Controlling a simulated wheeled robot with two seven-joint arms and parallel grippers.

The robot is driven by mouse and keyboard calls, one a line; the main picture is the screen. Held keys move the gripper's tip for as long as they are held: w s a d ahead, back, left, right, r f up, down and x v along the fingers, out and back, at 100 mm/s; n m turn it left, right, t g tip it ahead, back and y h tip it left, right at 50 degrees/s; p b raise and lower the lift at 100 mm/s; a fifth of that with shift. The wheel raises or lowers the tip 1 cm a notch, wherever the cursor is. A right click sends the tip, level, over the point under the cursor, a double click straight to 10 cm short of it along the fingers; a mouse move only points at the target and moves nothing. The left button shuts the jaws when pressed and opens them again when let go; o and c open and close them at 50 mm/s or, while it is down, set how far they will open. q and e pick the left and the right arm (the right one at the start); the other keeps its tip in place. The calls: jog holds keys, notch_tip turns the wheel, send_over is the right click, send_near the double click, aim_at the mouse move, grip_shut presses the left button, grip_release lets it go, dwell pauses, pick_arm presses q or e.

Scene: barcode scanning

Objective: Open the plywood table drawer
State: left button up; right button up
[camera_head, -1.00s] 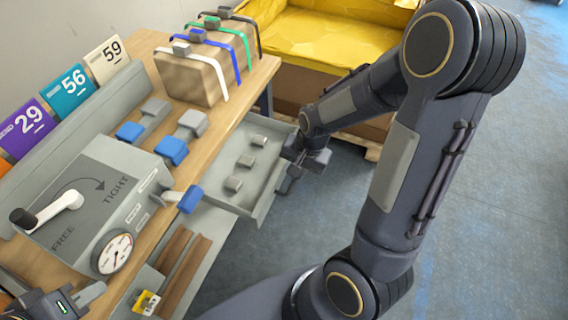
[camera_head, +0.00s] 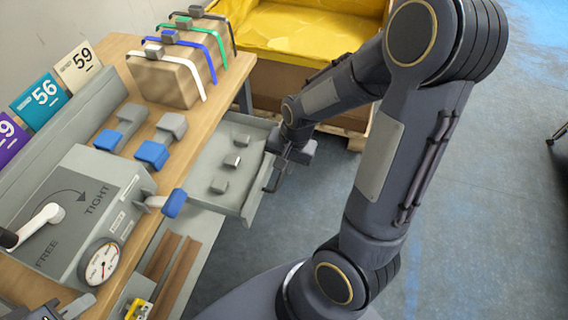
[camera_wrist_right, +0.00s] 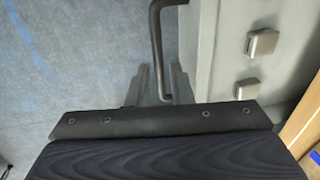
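The plywood table (camera_head: 235,75) stands at the left. Its grey drawer (camera_head: 243,208) is pulled well out from under the top, with several small grey blocks (camera_head: 232,161) inside. My right gripper (camera_head: 277,178) is at the drawer's outer front. In the right wrist view its two grey fingers (camera_wrist_right: 162,84) sit on either side of the dark bar handle (camera_wrist_right: 156,40) and look shut on it. My left gripper (camera_head: 62,307) is at the bottom left beside the table devices, partly cut off by the frame edge; its finger gap is unclear.
A strapped cardboard box (camera_head: 170,83), blue-and-grey clamps (camera_head: 152,153) and a grey box with a crank and gauge (camera_head: 100,262) stand on the table. A yellow-lined crate (camera_head: 300,35) is behind the drawer. Blue floor (camera_head: 480,220) is clear on the right.

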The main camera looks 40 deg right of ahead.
notch_tip(320, 180, up, 7)
jog(key=s+p, duration=0.1)
jog(key=shift+d+f, duration=0.2)
jog(key=shift+d, duration=0.2)
jog(key=s+a+r+n+t+y+p, duration=0.1)
jog(key=s+a+r+n+t+p, duration=0.1)
jog(key=s+r, duration=0.4)
jog(key=s+a+r+n+t+y+p, duration=0.1)
jog(key=s+a+r+n+p, duration=0.2)
jog(key=r, duration=0.6)
jog(key=s+a+n, duration=0.2)
jog(key=s+n, duration=0.1)
jog(key=shift+a+n+t, duration=0.25)
jog(key=shift+n+t, duration=0.05)
jog(key=shift+t, duration=0.1)
